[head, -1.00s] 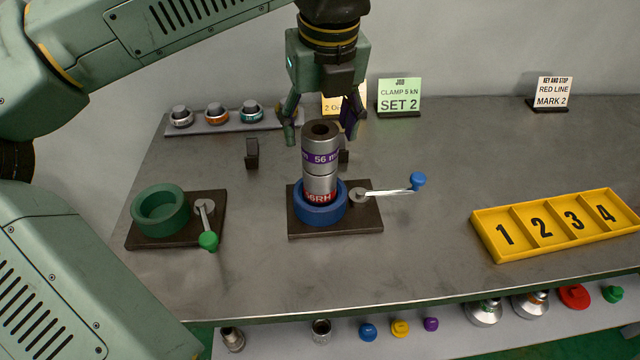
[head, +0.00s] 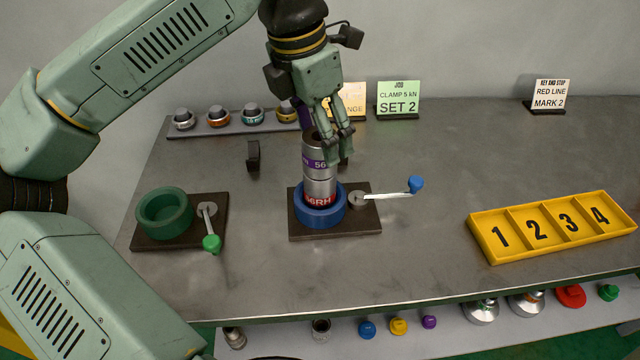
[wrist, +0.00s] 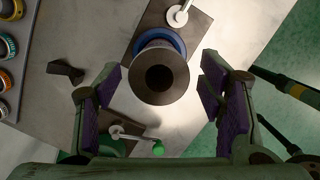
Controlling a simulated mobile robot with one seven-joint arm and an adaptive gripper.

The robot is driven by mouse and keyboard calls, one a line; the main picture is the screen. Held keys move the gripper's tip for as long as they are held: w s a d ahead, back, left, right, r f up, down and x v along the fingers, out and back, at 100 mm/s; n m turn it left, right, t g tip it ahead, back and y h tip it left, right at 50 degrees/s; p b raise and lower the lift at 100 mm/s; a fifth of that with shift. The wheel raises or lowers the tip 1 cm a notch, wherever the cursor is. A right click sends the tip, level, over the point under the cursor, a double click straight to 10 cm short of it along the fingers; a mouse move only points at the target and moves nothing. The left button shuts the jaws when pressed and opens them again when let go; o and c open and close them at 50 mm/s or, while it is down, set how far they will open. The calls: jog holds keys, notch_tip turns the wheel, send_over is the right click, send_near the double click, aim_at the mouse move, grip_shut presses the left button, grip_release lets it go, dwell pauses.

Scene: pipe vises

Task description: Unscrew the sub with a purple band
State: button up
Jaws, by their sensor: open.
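The sub with a purple band (head: 315,162) stands upright above a red-marked lower piece (head: 320,198) in the blue vise (head: 320,214). In the wrist view the sub shows end-on as a grey ring with a dark bore (wrist: 161,79). My gripper (head: 330,148) is at the top of the sub, tilted in the head view. Its purple-padded fingers (wrist: 162,88) are open, one on each side of the sub and apart from it in the wrist view. The fingers hide part of the sub's upper right side in the head view. The blue-knobbed handle (head: 390,195) points right.
A green vise (head: 164,214) with a green-knobbed handle stands at the left. A rack of ringed parts (head: 222,128) is behind. A dark upright block (head: 253,155) stands behind the vises. A yellow numbered tray (head: 482,238) lies right. Signs stand at the back.

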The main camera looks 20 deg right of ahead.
jog(key=m, duration=0.2)
jog(key=shift+m+g, duration=0.3)
jog(key=shift+m, duration=0.1)
jog(key=shift+c, duration=0.3)
jog(key=c, duration=1.2)
jog(key=shift+f+n+b, duration=0.15)
jog(key=shift+n+b, duration=0.3)
jog(key=shift+n, duration=0.25)
jog(key=n+t+b, duration=0.1)
jog(key=n, duration=0.3)
jog(key=shift+b, duration=0.35)
jog(key=n+y+b, duration=0.1)
jog(key=n+b, duration=0.1)
jog(key=n, duration=0.4)
jog(key=shift+t, duration=0.4)
jog(key=n, duration=0.3)
jog(key=shift+y, duration=0.3)
